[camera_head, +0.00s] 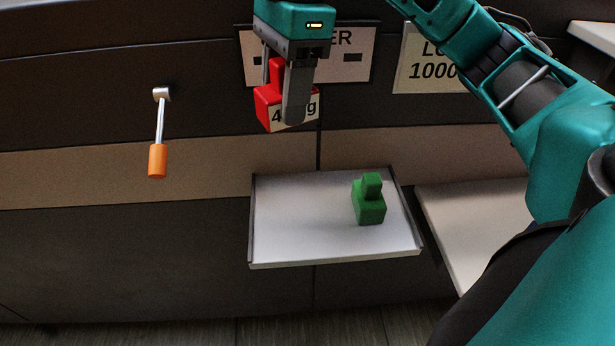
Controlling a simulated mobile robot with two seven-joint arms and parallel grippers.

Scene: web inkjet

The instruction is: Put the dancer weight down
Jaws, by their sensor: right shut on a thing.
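A red weight (266,107) with a white label, partly readable as "4" and "g", hangs in my right gripper (284,92). The gripper is shut on it and points downward in front of the dark machine front. The weight is held above and behind the left half of a white tray (290,240), clear of its surface. A finger hides part of the weight and its label. A green weight (369,205) with a narrower top stands upright on the right half of the tray. My left gripper is not in view.
An orange-handled lever (157,160) sticks out from the machine front at the left. Signs (428,60) are fixed behind my gripper and arm. Another pale surface (465,215) lies right of the tray. The tray's left half is bare.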

